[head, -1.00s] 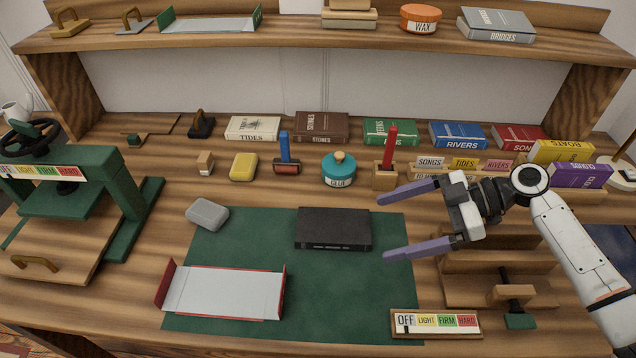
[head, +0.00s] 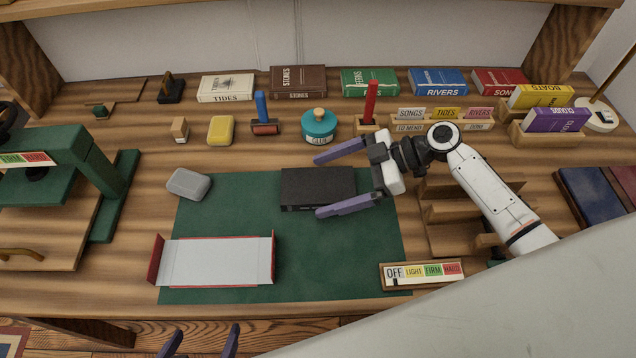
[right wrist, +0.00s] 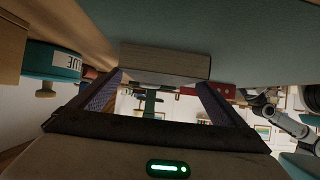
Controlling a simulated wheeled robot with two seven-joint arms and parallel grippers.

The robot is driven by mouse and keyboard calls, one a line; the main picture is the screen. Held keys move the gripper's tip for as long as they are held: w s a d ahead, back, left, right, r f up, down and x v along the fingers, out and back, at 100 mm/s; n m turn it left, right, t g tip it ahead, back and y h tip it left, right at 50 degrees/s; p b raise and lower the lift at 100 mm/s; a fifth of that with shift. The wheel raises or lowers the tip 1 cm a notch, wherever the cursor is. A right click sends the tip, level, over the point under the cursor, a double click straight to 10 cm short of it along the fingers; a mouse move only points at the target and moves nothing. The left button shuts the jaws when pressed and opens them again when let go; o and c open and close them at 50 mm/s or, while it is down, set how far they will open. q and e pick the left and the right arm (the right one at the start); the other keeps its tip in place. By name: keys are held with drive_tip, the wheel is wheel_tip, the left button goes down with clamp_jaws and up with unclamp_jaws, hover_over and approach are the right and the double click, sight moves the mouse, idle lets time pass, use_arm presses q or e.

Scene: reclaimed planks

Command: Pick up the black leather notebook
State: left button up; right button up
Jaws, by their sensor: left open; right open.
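The black notebook (head: 318,184) lies flat on the green mat (head: 225,215). My right gripper (head: 319,185) is open. In the head view, its far finger shows behind the notebook's right part, and its near finger crosses the notebook's front right corner. In the right wrist view, the picture is upside down and the notebook (right wrist: 165,62) sits ahead, between the two open fingers (right wrist: 158,90). I cannot tell whether the fingers touch it. My left gripper (head: 202,342) is open and empty at the bottom edge, in front of the table.
A teal glue jar (head: 319,125) stands behind the right gripper. A grey rounded block (head: 188,184) and a red-edged white tray (head: 217,262) lie left of the notebook. A setting sign (head: 422,274) stands front right. Bare mat surrounds the notebook's left and front.

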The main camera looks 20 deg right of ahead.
drive_tip(key=shift+w+a+f, duration=0.15)
drive_tip(key=shift+a+f, duration=0.05)
drive_tip(key=shift+a, duration=0.05)
drive_tip(key=c, duration=1.2)
drive_tip(key=shift+c, duration=0.4)
drive_tip(key=shift+r, duration=0.15)
